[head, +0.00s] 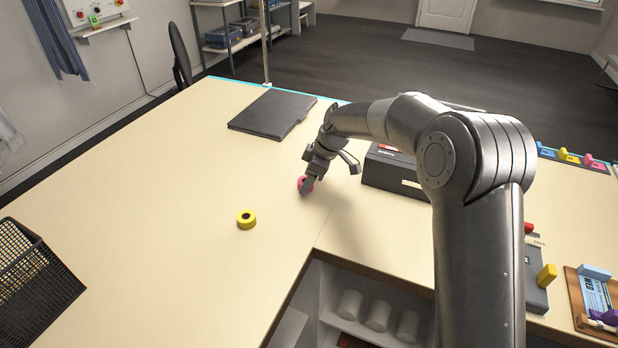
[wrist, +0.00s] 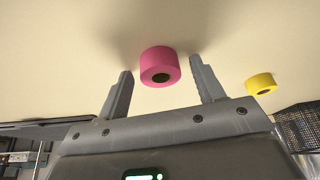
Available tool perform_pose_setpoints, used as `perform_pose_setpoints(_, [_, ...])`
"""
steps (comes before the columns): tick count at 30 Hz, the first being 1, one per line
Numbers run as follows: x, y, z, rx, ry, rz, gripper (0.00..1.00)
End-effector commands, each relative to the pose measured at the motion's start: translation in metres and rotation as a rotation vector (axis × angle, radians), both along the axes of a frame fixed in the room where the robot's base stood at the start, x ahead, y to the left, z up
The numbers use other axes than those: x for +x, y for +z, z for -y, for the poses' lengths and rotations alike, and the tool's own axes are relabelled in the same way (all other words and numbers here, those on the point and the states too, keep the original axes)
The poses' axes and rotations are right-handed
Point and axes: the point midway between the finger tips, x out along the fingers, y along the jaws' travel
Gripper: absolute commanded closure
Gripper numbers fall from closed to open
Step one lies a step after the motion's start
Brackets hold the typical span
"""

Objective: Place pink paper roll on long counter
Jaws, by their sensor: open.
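The pink paper roll (head: 305,184) rests on the cream top of the long counter (head: 170,200), close to the corner where the counter meets a second section. It also shows in the wrist view (wrist: 160,67), ahead of and between the two fingers. My gripper (head: 309,182) is low over the roll in the head view, and the arm hides part of it. In the wrist view my gripper (wrist: 158,85) has its fingers spread, with a gap on each side of the roll. I see no finger touching it.
A yellow roll (head: 246,219) lies to the left and nearer. A dark flat folder (head: 272,114) lies behind. A black box (head: 393,170) stands right of my gripper. A black mesh basket (head: 35,285) is at the far left. The counter's left middle is clear.

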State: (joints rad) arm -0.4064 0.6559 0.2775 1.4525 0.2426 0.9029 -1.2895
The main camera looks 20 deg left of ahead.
Motion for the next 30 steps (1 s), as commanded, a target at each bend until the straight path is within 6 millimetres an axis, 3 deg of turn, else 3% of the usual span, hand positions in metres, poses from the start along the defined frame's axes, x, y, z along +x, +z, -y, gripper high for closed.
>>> perform_pose_setpoints(8, [0.001, 0.011, 0.003, 0.001, -0.001, 0.002, 0.38])
perform_pose_setpoints(21, [0.008, 0.091, 0.036, 0.001, -0.001, 0.003, 0.38])
perform_pose_setpoints(30, [0.009, 0.114, 0.045, 0.000, 0.000, 0.000, 0.38])
